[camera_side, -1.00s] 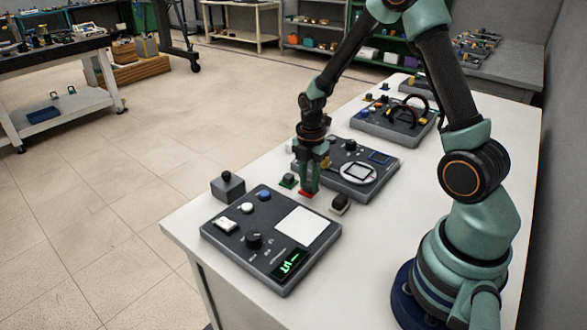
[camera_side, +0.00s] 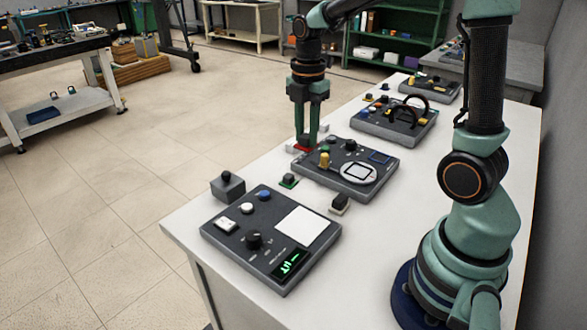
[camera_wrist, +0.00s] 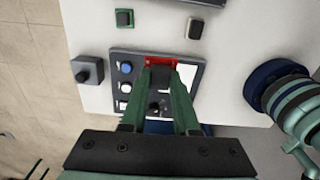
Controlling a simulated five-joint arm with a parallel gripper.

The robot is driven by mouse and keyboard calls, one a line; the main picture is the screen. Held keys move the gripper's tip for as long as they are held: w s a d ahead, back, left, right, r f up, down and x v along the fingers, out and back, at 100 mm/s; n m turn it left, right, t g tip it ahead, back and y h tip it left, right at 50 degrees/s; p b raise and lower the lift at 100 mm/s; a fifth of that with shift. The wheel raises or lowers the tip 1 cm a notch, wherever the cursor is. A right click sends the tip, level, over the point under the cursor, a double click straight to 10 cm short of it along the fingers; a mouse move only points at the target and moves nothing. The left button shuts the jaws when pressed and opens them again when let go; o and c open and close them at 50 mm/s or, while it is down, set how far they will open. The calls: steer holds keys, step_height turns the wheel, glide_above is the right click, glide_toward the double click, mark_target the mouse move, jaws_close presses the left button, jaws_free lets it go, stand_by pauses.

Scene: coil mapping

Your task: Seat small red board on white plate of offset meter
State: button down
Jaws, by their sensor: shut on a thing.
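My gripper (camera_side: 305,143) is shut on the small red board (camera_side: 302,149) and holds it up in the air, off the table. In the wrist view the board (camera_wrist: 160,62) sits between the fingertips, partly hidden by them. The offset meter (camera_side: 228,240) is the dark panel nearest the side camera, with its bare square white plate (camera_side: 301,226) and a lit green display (camera_side: 291,263). In the wrist view the board appears by the meter's upper edge, and the white plate (camera_wrist: 187,73) is partly hidden by the right finger.
A grey box with a black knob (camera_side: 228,186) stands left of the meter. A green switch (camera_side: 288,181) and a black-and-white switch (camera_side: 339,203) lie behind it. A second dark panel (camera_side: 376,176) with a ringed plate stands farther back.

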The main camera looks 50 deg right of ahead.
glide_toward(303, 225)
steer(key=shift+f, duration=2.5)
steer(key=shift+f, duration=0.5)
stand_by(0.4)
steer(key=shift+c, duration=0.5)
jaws_free()
step_height(303, 225, up, 7)
stand_by(0.8)
